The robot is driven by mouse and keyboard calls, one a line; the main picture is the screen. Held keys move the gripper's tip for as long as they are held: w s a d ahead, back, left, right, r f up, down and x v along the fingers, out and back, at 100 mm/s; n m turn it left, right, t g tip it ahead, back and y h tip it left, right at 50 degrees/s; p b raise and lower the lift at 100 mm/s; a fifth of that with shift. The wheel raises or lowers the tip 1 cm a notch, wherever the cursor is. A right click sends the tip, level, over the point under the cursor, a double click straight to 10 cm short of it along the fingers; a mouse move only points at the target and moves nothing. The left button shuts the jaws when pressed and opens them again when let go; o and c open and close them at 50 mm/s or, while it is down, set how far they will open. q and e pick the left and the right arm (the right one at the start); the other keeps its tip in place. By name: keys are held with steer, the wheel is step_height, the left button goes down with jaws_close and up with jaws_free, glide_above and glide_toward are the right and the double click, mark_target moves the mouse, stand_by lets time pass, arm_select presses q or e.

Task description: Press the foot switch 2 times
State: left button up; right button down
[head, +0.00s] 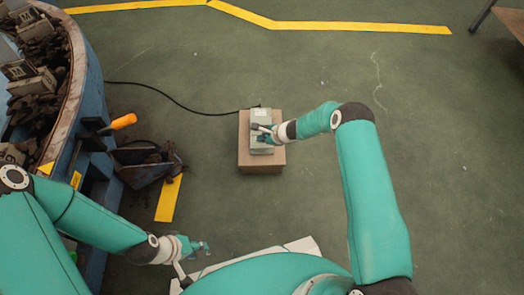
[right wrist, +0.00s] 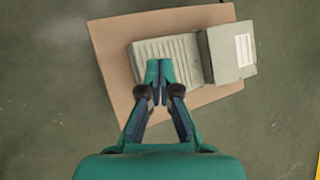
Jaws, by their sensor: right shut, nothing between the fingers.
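The foot switch (head: 261,115) is a pale grey-green unit lying on a brown board on the floor. In the right wrist view its ribbed pedal (right wrist: 187,52) is at the left and its raised box with a white label (right wrist: 231,53) at the right. My right gripper (head: 263,131) is shut and empty, its fingertips (right wrist: 159,72) over the near edge of the ribbed pedal. I cannot tell whether they touch it. My left gripper (head: 203,247) is low at the left, far from the switch; its fingers are too small to read.
The brown board (head: 246,160) lies on green floor. A black cable (head: 170,98) runs left from the switch. A blue round-edged bin (head: 88,80) with dark parts and an orange handle (head: 124,121) stands at left, beside a dark metal scoop (head: 145,165).

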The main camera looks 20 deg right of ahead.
arm_select(q)
steer(key=shift+f+b, duration=0.65)
steer(key=shift+f, duration=0.5)
arm_select(e)
steer(key=shift+s+f, duration=0.15)
steer(key=shift+f, duration=0.95)
arm_select(q)
steer(key=shift+f+b, duration=0.5)
steer(key=shift+b, duration=0.05)
arm_select(e)
steer(key=shift+s+a+f, duration=0.1)
steer(key=shift+f, duration=0.2)
